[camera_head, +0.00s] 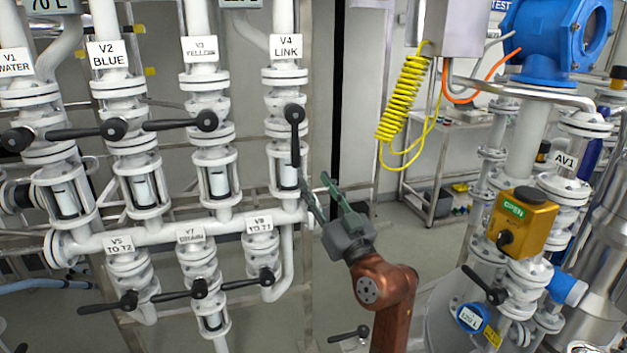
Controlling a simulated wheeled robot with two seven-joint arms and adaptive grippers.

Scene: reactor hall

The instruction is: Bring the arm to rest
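I cannot tell the depth gap between fingers and pipe.
White valve columns, including V2 BLUE (116,90), fill the left, with black levers sticking out. A lower pipe (170,233) carries V5, V7 and V8. At right stand AV1's yellow actuator (522,222) and a blue housing (565,40). A yellow coiled hose (402,95) hangs behind.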

